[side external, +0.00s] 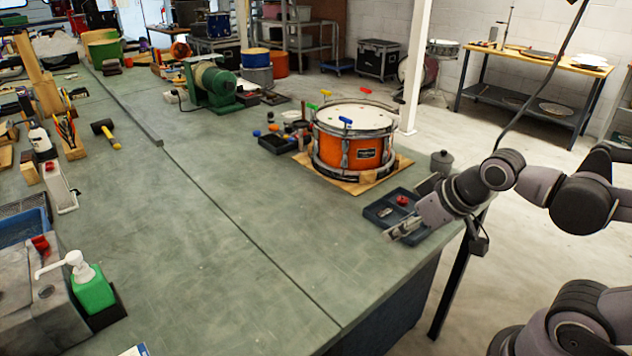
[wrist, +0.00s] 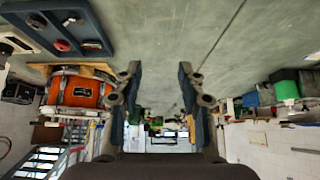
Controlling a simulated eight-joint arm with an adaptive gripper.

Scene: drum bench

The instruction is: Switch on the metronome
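I cannot pick out the metronome with certainty. A small dark box with a pale face (wrist: 16,43) shows at the left edge of the wrist view, beside the dark blue tray; it may be the metronome. In the side view a dark grey shape (side external: 429,184) stands behind the tray, partly hidden by my arm. My gripper (side external: 398,236) is low over the bench corner, by the near side of the tray (side external: 371,212). In the wrist view my gripper's two fingers (wrist: 160,95) are wide apart with nothing between them.
The tray holds a red knob-like thing (side external: 402,200) and a small pale piece (side external: 384,212). An orange snare drum (side external: 357,150) stands on a wooden board (side external: 345,184) beyond it. A grey lidded pot (side external: 442,160) is at the bench edge. The bench middle (side external: 240,230) is clear.

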